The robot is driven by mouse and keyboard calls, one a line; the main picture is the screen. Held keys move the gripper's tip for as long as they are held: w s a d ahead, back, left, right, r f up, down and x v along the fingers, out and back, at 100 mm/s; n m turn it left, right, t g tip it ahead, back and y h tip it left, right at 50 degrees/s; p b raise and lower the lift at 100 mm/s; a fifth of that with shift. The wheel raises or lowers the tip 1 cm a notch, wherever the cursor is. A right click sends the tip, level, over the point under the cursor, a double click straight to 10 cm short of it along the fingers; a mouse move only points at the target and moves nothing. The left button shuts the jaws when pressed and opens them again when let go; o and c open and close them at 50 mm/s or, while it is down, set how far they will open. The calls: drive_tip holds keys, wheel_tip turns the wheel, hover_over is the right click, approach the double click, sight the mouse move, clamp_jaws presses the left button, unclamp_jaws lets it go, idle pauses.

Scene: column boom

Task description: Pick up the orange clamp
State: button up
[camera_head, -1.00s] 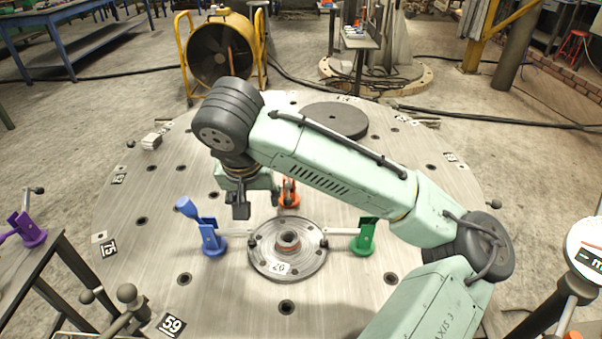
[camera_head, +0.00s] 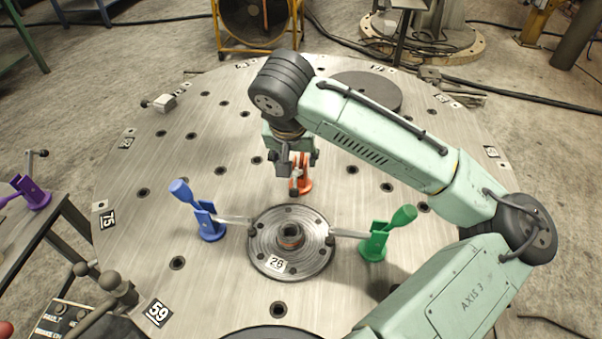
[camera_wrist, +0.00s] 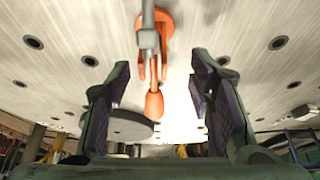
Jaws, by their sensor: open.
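The orange clamp (camera_head: 303,178) stands on the round metal table behind the flanged disc, partly hidden by my gripper in the head view. In the wrist view the orange clamp (camera_wrist: 154,100) shows its round base at the top, with its handle end pointing down between my fingers and a grey bar across its front. My gripper (camera_head: 290,170) is at the clamp, and in the wrist view (camera_wrist: 160,100) its two fingers are spread apart, one on each side of the handle. Neither finger visibly touches it.
A blue clamp (camera_head: 207,222) and a green clamp (camera_head: 376,243) stand left and right of the flanged disc (camera_head: 263,252). A dark flat disc (camera_head: 370,90) lies on the metal table (camera_head: 200,140) behind my arm. A purple clamp (camera_head: 34,195) is on a side table at left.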

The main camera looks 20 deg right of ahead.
sight(300, 163)
drive_tip(key=shift+d+p+x, duration=0.15)
drive_tip(key=shift+p+x, duration=0.2)
drive_tip(key=shift+x, duration=1.15)
drive_tip(key=shift+d+p+x, duration=0.2)
drive_tip(key=shift+p+x, duration=0.1)
drive_tip(key=shift+x, duration=1.25)
drive_tip(key=shift+s, duration=0.15)
drive_tip(key=shift+c, duration=0.5)
drive_tip(key=shift+r, duration=0.1)
clamp_jaws()
